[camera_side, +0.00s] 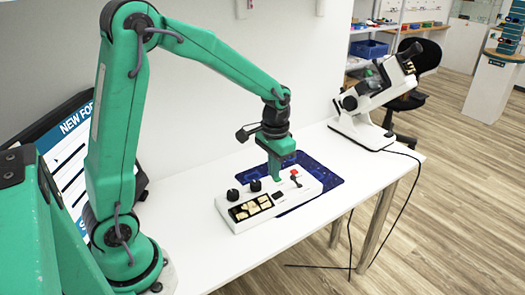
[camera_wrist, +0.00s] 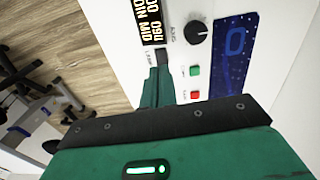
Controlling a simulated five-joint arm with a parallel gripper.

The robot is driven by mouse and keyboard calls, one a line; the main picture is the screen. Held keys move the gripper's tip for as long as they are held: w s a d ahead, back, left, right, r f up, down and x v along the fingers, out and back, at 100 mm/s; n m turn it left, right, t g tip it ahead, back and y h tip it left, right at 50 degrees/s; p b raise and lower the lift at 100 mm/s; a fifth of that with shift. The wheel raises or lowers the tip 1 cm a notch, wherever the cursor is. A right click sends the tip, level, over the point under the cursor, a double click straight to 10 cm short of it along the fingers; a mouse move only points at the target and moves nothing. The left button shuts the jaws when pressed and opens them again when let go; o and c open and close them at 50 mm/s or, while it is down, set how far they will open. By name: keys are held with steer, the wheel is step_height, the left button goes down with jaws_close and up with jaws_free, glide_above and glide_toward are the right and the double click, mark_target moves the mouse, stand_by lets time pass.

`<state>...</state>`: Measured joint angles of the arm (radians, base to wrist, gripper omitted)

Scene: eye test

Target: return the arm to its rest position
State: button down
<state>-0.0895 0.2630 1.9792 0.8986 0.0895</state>
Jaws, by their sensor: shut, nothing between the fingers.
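My green arm reaches over a white table (camera_side: 205,255). My gripper (camera_side: 277,178) points down over a white control box (camera_side: 262,217), and its fingers are together with nothing between them. In the wrist view the closed green fingers (camera_wrist: 160,72) end beside a small black rectangular part of the box (camera_wrist: 182,78). I cannot tell whether the tips touch the box. The box has black knobs, a display with yellow marks (camera_side: 250,208) and a red-topped part (camera_side: 294,173). Green and red buttons (camera_wrist: 195,83) also show in the wrist view.
A dark blue mat (camera_side: 330,180) lies beside and behind the box. A white instrument (camera_side: 362,115) stands at the table's right end, with a cable hanging down. A dark-framed sign (camera_side: 70,150) stands behind my arm at left. A black chair (camera_side: 425,58) is beyond the table.

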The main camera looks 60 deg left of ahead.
steer(key=s+d+r+t, duration=0.1)
steer(key=s+r+t, duration=0.1)
steer(key=s+r, duration=0.4)
steer(key=s+d+r+t, duration=0.2)
steer(key=s+r, duration=0.4)
steer(key=s, duration=0.5)
steer(key=shift+s+d+r+t, duration=0.3)
steer(key=shift+r+t, duration=0.1)
steer(key=shift+t, duration=0.4)
steer(key=c, duration=2.2)
jaws_free()
